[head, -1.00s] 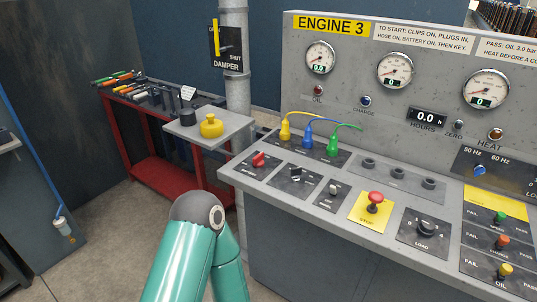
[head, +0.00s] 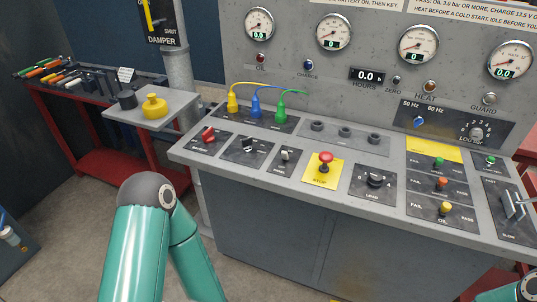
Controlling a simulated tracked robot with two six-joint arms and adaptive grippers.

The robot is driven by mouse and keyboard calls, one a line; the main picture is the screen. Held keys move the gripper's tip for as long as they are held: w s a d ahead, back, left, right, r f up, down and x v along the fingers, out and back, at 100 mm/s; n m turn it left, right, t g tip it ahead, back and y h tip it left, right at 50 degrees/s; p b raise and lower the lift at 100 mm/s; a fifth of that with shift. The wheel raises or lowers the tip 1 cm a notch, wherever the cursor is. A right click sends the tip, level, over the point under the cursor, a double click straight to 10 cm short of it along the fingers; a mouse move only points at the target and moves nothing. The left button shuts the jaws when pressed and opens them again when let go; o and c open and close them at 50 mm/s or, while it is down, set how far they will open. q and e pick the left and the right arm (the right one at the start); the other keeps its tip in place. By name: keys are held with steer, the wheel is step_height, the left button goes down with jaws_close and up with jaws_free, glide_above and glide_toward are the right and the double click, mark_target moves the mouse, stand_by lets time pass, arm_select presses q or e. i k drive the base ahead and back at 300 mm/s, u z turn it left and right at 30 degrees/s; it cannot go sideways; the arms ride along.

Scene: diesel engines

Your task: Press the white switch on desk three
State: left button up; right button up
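Desk three is the grey engine console (head: 330,160), whose ENGINE 3 sign is now above the picture. A small white switch (head: 285,155) sits on a dark plate on its sloped top, between a black switch (head: 249,145) and the yellow STOP plate. It is too small to tell which way it is set. My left arm shows at lower left as a teal elbow, in front of the desk's left end. A bit of my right arm shows in the bottom right corner. Neither gripper is in view.
Close around the white switch are a red switch (head: 208,135), the red STOP button (head: 325,160) and the LOAD knob (head: 375,180). Yellow, blue and green plugs (head: 255,108) with cables stand behind. A side shelf (head: 150,118) holds a yellow knobbed object.

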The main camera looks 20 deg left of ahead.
mark_target(284, 156)
steer(key=z, duration=0.6)
steer(key=i, duration=0.4)
steer(key=u, duration=1.6)
steer(key=i, duration=0.5)
